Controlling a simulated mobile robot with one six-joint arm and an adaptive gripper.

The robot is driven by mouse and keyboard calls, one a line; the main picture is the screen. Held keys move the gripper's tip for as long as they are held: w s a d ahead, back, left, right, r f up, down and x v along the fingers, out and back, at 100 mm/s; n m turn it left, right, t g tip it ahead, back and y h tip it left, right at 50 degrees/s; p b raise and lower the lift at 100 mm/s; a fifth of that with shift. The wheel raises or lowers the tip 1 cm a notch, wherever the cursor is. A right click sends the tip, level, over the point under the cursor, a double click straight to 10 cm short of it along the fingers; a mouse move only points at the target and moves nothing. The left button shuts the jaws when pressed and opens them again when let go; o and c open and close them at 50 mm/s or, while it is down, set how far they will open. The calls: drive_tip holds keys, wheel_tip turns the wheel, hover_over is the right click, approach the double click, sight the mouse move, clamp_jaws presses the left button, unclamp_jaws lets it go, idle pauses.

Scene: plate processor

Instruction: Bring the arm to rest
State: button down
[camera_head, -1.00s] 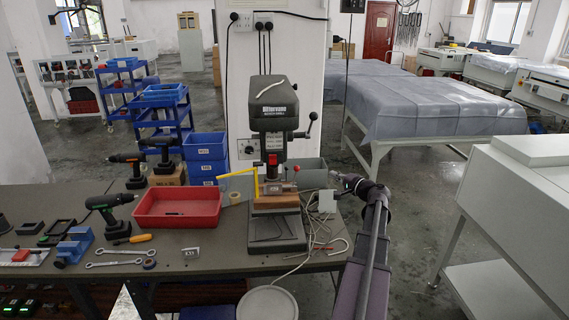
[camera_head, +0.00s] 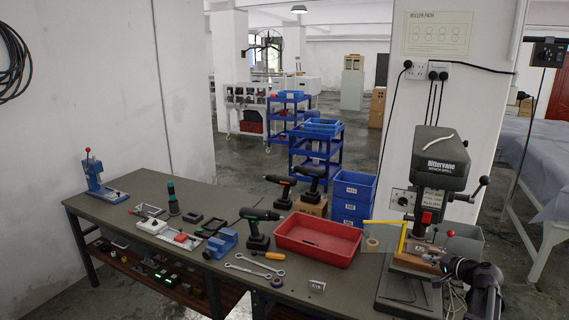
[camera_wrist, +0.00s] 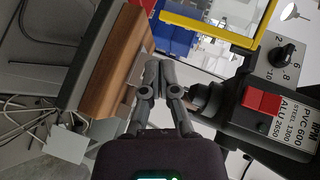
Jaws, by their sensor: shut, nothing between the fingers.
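My gripper (camera_wrist: 158,78) is shut and empty in the wrist view. Its fingers lie between a wooden block (camera_wrist: 118,62) on the left and the bench drill's dark body (camera_wrist: 222,98) on the right. In the head view my arm (camera_head: 478,278) comes in at the lower right, and its end is beside the bench drill (camera_head: 441,163), close to the wooden block (camera_head: 416,264) on the drill's table. The fingertips are too small to make out there. I cannot tell whether they touch the block.
A yellow guard (camera_head: 402,238) stands beside the drill, also in the wrist view (camera_wrist: 207,32). A loose white cable (camera_wrist: 40,105) hangs near the block.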

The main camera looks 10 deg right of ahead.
drive_tip(key=w+a+f+n+g+y, duration=0.1)
drive_tip(key=a+f+n+g, duration=0.25)
drive_tip(key=a, duration=0.85)
drive_tip(key=w+a+f+n+g+y, duration=0.1)
drive_tip(key=a+f+n+g, duration=0.25)
drive_tip(key=a, duration=0.95)
drive_tip(key=s+a+f+n+g+h, duration=0.2)
drive_tip(key=s+a, duration=0.3)
drive_tip(key=a, duration=0.4)
drive_tip(key=s+a+f+n+g+h, duration=0.3)
drive_tip(key=s+a+g, duration=0.1)
drive_tip(key=a, duration=0.6)
drive_tip(key=shift+s+n+g, duration=0.3)
drive_tip(key=shift+s+n, duration=0.1)
drive_tip(key=shift+s, duration=0.15)
wheel_tip(320, 180, up, 16)
drive_tip(key=p, duration=1.6)
drive_tip(key=shift+f, duration=0.15)
drive_tip(key=shift+a, duration=0.1)
